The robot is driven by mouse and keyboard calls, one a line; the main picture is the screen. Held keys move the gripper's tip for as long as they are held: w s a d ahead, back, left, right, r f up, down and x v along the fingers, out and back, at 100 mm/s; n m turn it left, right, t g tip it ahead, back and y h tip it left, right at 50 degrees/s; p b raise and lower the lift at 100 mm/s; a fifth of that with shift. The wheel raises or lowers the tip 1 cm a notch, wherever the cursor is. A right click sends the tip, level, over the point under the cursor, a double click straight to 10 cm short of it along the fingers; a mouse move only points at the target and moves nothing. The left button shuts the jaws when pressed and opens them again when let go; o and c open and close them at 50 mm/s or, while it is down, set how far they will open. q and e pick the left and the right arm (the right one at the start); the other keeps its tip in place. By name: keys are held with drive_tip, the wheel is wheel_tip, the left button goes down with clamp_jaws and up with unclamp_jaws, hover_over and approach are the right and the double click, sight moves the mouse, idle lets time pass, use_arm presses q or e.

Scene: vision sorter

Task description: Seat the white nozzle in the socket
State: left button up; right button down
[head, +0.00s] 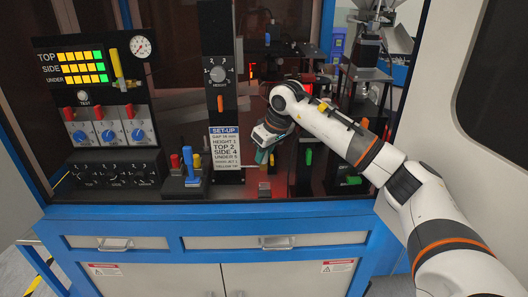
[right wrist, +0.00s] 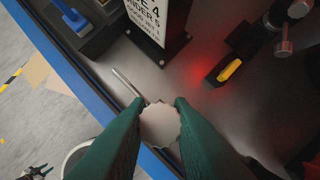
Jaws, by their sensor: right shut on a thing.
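My right gripper (head: 262,157) is low over the machine's dark deck, just right of the set-up card. In the right wrist view its green fingers (right wrist: 160,112) are shut on a pale, round piece with a scalloped edge, which looks like the white nozzle (right wrist: 160,127). The fingers hold it at its sides, above the deck near the front edge. Its underside is hidden. I cannot pick out the socket for certain in either view.
A stand with red, blue and yellow pieces (head: 186,168) is left of the set-up card (head: 224,146). The blue front edge (right wrist: 62,72) borders the deck.

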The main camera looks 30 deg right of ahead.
sight(266, 169)
wheel_tip(266, 169, down, 5)
drive_tip(key=b, duration=0.2)
drive_tip(key=shift+r+b, duration=0.2)
drive_tip(key=shift+b, duration=0.2)
drive_tip(key=shift+f, duration=0.45)
drive_tip(key=shift+s+d, duration=0.1)
drive_tip(key=shift+s, duration=0.1)
drive_tip(key=shift+f+b, duration=0.95)
drive_tip(key=shift+f, duration=0.3)
idle(0.8)
drive_tip(key=c, duration=0.8)
unclamp_jaws()
